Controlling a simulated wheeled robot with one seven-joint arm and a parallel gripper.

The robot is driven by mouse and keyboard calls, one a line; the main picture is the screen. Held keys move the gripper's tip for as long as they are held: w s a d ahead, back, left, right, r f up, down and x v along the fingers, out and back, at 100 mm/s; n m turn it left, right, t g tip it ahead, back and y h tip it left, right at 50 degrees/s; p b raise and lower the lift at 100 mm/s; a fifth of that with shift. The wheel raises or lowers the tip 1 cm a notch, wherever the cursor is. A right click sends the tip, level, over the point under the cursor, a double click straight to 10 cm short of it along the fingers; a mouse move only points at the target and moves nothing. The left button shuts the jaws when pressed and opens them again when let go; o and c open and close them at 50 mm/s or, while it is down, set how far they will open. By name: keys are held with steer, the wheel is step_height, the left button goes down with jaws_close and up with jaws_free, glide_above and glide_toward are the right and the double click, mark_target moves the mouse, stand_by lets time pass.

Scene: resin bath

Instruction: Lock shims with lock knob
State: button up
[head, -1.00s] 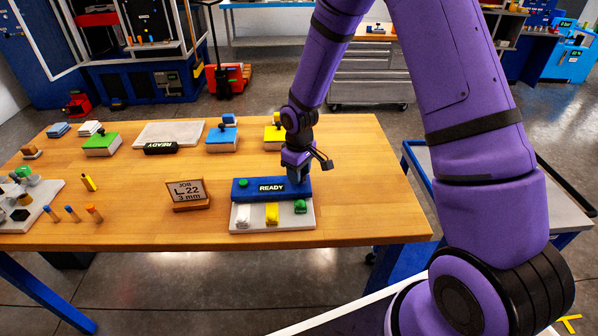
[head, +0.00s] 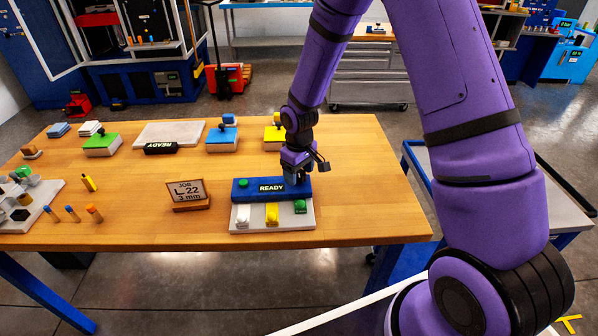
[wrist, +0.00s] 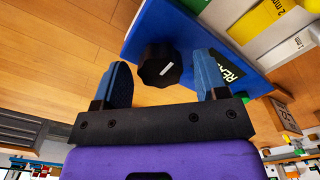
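The black fluted lock knob (wrist: 160,65), with a pale mark on its face, stands on the blue block (wrist: 200,20) in the wrist view. My gripper (wrist: 163,75) is open, with one blue finger on each side of the knob and visible gaps between. In the head view my gripper (head: 296,178) is over the right end of the blue block (head: 262,196), hiding the knob. The block bears a READY label. White (head: 243,214), yellow (head: 271,213) and green (head: 300,207) shims sit on the pale fixture base (head: 287,224) in front of it.
A job sign (head: 188,194) reading "L 22, 3 mm" stands left of the fixture. Green (head: 101,144), blue (head: 222,137) and yellow (head: 274,134) topped blocks stand behind, with a pale plate (head: 168,133). The wooden tabletop right of the fixture is clear.

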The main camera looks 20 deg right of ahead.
step_height(320, 180, up, 11)
stand_by(0.7)
steer(key=shift+f, duration=0.1)
step_height(320, 180, up, 11)
steer(key=m+t, duration=0.1)
glide_above(299, 173)
steer(key=s+d, duration=0.3)
steer(key=s, duration=0.2)
steer(key=s+d+r+m+t, duration=0.2)
steer(key=s+r, duration=0.5)
steer(key=r, duration=0.1)
steer(key=s+d+r+m+t, duration=0.1)
steer(key=s+r, duration=0.2)
steer(key=s, duration=0.5)
steer(key=s+d+r+m+t, duration=0.1)
steer(key=s+r, duration=0.2)
steer(key=s, duration=0.6)
steer(key=shift+s+r+m, duration=0.3)
